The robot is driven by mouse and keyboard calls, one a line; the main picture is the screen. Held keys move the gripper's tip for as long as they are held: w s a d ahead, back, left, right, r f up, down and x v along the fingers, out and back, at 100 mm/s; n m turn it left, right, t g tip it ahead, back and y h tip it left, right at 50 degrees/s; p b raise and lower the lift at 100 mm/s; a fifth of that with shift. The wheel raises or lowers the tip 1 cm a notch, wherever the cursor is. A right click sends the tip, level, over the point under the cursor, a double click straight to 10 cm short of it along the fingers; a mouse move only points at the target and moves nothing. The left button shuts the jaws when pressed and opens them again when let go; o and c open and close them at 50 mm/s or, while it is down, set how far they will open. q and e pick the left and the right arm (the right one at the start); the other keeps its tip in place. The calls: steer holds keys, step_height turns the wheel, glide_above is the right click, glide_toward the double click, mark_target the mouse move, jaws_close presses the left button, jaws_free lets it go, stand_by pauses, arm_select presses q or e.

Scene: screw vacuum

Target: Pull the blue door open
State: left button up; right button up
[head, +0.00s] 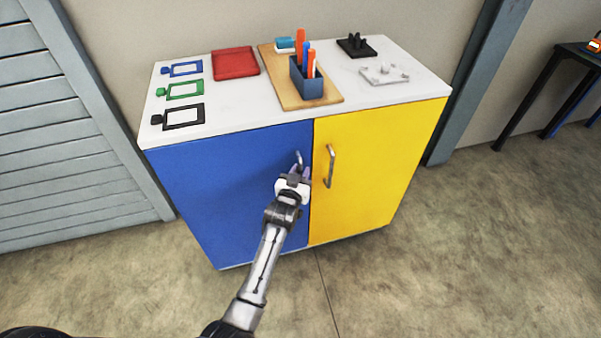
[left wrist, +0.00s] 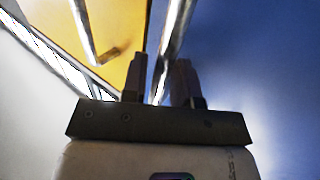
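The blue door (head: 225,190) is the left front door of a white-topped cabinet and looks closed, level with the yellow door. Its metal handle (head: 299,158) is near its right edge, with the lower part hidden behind my left gripper (head: 295,174). In the left wrist view the gripper (left wrist: 160,82) has its two dark fingers apart, with the shiny handle bar (left wrist: 172,40) running between them. I cannot tell whether either finger touches the bar. The blue door (left wrist: 260,60) fills the right side of that view. My right gripper is not in view.
The yellow door (head: 375,165) with its own handle (head: 330,166) is just right of my gripper. The cabinet top (head: 225,122) holds a red tray (head: 235,63), a wooden board (head: 318,100) and a blue pen holder (head: 306,84). The floor (head: 400,290) in front is clear.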

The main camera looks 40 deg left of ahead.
arm_select(q)
jaws_close()
